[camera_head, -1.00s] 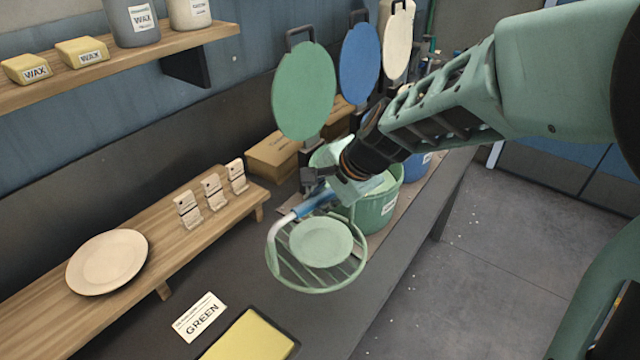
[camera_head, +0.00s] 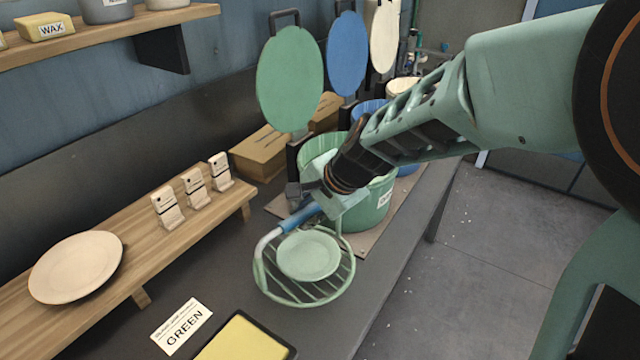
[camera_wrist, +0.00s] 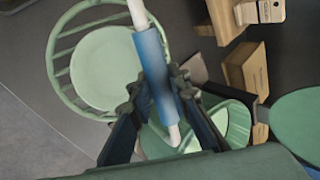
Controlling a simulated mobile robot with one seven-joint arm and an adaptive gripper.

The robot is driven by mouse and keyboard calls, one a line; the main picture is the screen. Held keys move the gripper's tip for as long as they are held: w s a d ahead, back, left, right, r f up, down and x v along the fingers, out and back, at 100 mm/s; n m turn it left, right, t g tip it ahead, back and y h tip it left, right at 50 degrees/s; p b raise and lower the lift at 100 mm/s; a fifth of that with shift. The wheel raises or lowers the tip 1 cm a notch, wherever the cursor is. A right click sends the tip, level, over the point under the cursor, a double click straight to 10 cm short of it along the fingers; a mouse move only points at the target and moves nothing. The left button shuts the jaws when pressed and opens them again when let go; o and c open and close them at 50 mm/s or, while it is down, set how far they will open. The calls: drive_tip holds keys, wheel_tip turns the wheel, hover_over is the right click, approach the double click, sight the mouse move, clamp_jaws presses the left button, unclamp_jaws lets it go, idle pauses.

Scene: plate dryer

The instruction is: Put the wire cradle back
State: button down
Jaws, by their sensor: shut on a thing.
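The green wire cradle (camera_head: 338,287) holds a pale green plate (camera_head: 308,255) lying on its wires. Its blue handle sleeve (camera_head: 300,218) is clamped in my gripper (camera_head: 318,200). In the wrist view my gripper (camera_wrist: 160,98) is shut around the blue sleeve (camera_wrist: 158,75), with the cradle (camera_wrist: 62,85) and plate (camera_wrist: 100,72) beyond it. The cradle hangs in front of the green bucket (camera_head: 375,207), over the bench side. The bucket's round green lid (camera_head: 290,80) stands raised behind it. My wrist hides part of the bucket.
A wooden rack (camera_head: 130,245) at left holds a cream plate (camera_head: 76,267) and several small stands. A GREEN card (camera_head: 182,326) and a yellow pad (camera_head: 245,342) lie at the front. A blue lid (camera_head: 347,55) and a cream lid (camera_head: 385,38) stand farther back.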

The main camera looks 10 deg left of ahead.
drive_tip(key=shift+f+b, duration=1.9)
drive_tip(key=shift+f, duration=0.65)
drive_tip(key=c, duration=1.8)
unclamp_jaws()
drive_tip(key=shift+o, duration=0.3)
drive_tip(key=shift+f, duration=0.1)
